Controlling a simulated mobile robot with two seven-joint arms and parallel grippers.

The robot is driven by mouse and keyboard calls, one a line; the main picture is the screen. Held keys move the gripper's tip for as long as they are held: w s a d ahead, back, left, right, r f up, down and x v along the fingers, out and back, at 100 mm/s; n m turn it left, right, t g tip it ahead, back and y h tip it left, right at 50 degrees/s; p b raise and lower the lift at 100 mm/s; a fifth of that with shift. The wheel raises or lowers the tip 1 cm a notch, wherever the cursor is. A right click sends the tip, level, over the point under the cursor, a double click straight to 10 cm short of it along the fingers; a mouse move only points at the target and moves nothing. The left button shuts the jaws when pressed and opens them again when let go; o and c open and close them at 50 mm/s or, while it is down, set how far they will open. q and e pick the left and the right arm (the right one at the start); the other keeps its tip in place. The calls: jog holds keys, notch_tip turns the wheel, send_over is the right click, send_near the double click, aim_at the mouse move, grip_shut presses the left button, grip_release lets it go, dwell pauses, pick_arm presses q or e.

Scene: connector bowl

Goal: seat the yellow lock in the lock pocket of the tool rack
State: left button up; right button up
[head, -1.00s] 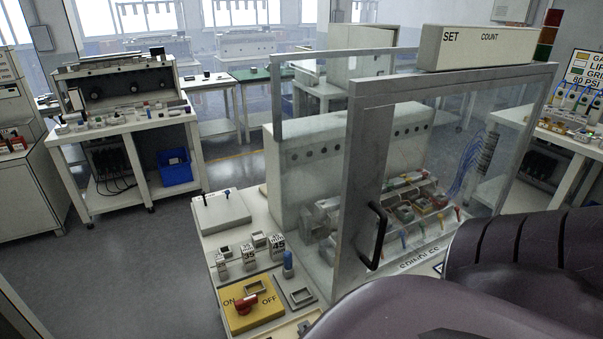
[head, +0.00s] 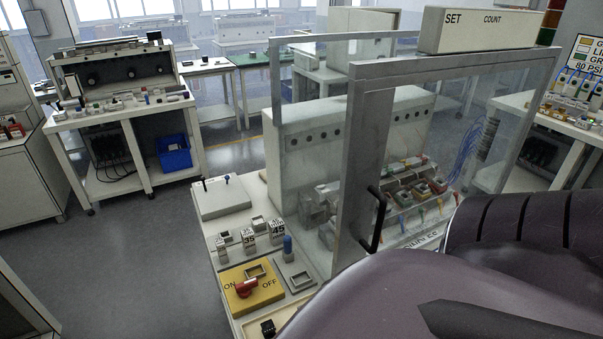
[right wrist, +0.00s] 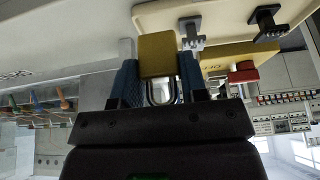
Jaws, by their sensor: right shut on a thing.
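The yellow lock (right wrist: 157,55) with its silver shackle (right wrist: 160,93) shows in the right wrist view. My right gripper (right wrist: 158,78) is shut on it, with one blue-lined finger on each side. The lock body sticks out beyond the fingertips, close to a pale surface (right wrist: 225,14); I cannot tell whether they touch. In the head view my own arm hides the right gripper and the lock. I cannot single out the tool rack or its lock pocket with certainty. My left gripper is in neither current view.
A yellow ON/OFF panel (head: 262,294) with a red knob (head: 246,288) sits on the bench. Beside it are a square frame (head: 296,278), a blue-topped peg (head: 288,247) and numbered blocks. A glass guard door with a black handle (head: 377,220) stands to the right.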

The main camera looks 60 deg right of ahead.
jog(key=w+d, duration=0.2)
jog(key=w, duration=0.2)
jog(key=w+d, duration=0.2)
jog(key=w, duration=0.2)
jog(key=w+d, duration=0.3)
jog(key=w, duration=0.1)
jog(key=shift+w+p, duration=0.35)
jog(key=shift+w, duration=0.05)
jog(key=shift+f, duration=1.75)
jog(key=shift+f, duration=0.1)
jog(key=o, duration=1)
jog(key=shift+o, duration=0.2)
